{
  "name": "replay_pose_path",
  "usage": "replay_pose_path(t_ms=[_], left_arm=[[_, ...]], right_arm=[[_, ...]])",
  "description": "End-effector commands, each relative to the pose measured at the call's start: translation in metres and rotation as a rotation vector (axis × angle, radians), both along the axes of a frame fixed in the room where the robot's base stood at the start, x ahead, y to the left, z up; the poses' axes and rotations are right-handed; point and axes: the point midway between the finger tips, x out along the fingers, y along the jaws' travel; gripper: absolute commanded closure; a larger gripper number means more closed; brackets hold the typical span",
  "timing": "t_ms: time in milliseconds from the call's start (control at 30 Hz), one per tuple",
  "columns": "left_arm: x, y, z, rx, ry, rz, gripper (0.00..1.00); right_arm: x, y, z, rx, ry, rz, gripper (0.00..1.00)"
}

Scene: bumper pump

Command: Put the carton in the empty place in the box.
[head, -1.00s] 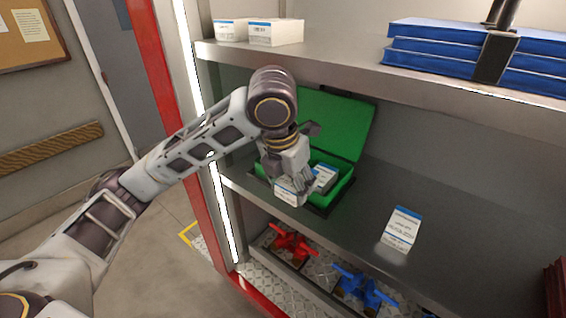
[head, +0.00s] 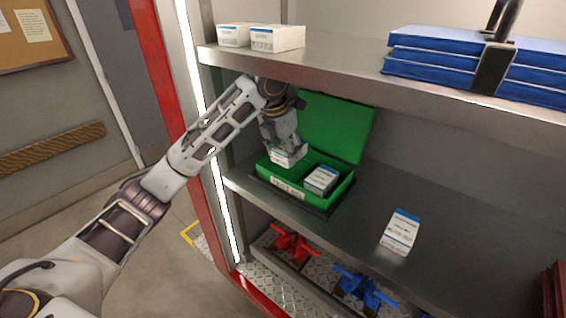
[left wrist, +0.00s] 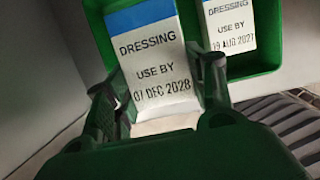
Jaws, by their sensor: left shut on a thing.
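A white carton with a blue band (head: 289,155) is held in my left gripper (head: 285,144), over the left part of the open green box (head: 342,195). In the left wrist view the held carton (left wrist: 155,60) reads "DRESSING USE BY 07 DEC 2028" and lies between the two fingers. A second carton (head: 321,180) sits in the right part of the box; in the left wrist view it (left wrist: 232,25) reads "19 AUG 2027". I cannot tell whether the held carton touches the box floor. My right gripper is not in view.
The green lid (head: 338,125) is raised behind. The upper shelf (head: 340,68) bears cartons and blue cases close above my arm. Red and blue valves (head: 362,288) lie below.

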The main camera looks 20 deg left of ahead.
Motion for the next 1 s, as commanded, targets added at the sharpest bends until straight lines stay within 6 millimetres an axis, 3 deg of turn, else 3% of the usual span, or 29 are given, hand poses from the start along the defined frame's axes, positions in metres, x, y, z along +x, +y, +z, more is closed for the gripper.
replay_pose_path(t_ms=[267, 633, 1000], left_arm=[[0.024, 0.011, 0.000, -0.001, 0.000, 0.002, 0.95], [0.024, 0.011, -0.027, 0.000, 0.001, -0.001, 0.95], [0.024, 0.011, -0.031, 0.000, -0.001, 0.000, 0.95]], right_arm=[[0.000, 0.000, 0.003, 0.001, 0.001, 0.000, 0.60], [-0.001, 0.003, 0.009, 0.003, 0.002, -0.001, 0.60], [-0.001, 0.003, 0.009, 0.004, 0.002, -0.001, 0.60]])
